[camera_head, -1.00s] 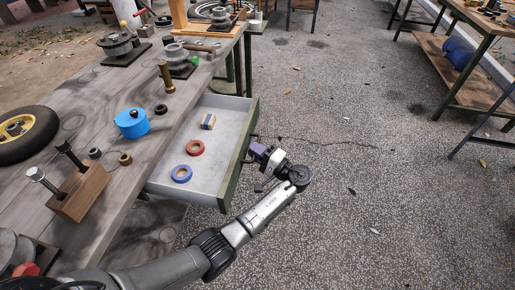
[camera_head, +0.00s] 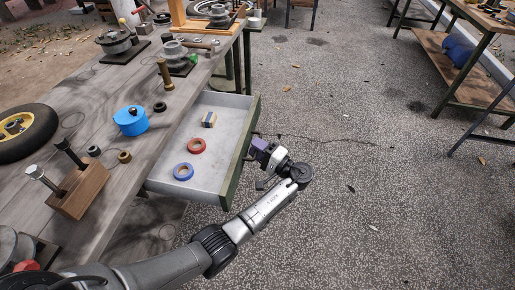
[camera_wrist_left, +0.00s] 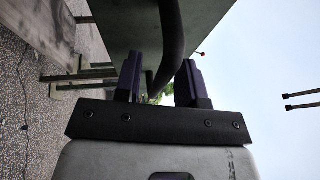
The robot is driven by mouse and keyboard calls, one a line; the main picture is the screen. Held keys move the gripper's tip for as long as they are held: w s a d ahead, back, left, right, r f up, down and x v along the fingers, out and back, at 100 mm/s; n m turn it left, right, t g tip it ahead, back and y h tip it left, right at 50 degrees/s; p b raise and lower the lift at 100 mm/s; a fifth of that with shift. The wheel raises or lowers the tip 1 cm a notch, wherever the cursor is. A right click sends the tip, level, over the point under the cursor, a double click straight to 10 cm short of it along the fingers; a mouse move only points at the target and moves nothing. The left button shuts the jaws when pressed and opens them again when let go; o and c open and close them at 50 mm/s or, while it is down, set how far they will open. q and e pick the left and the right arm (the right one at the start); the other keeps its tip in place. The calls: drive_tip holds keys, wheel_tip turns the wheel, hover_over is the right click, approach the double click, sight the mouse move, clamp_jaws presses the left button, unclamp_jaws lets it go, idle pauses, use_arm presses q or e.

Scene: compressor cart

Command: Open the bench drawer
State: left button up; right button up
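The bench drawer (camera_head: 205,140) is pulled well out from under the wooden bench top. Its pale inside holds a blue ring, a red ring and a small box. Its green front (camera_head: 238,160) faces right; the green panel also shows in the left wrist view (camera_wrist_left: 120,18). My left gripper (camera_head: 257,146) is at the outer side of this front. In the left wrist view the purple fingers (camera_wrist_left: 160,75) stand apart, with the dark curved handle (camera_wrist_left: 171,35) between them. A gap shows between the handle and the left-hand finger. My right gripper is out of view.
The bench top (camera_head: 110,185) carries a wheel (camera_head: 28,133), a blue canister (camera_head: 131,122), a wooden block with tools (camera_head: 79,190) and other parts. Another bench (camera_head: 452,66) stands at the upper right.

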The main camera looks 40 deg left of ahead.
use_arm(q)
drive_tip(key=shift+d, duration=0.1)
drive_tip(key=w+d+f+p, duration=0.1)
drive_tip(key=d+f, duration=0.1)
drive_tip(key=d, duration=1.1)
drive_tip(key=shift+w+d+f, duration=0.2)
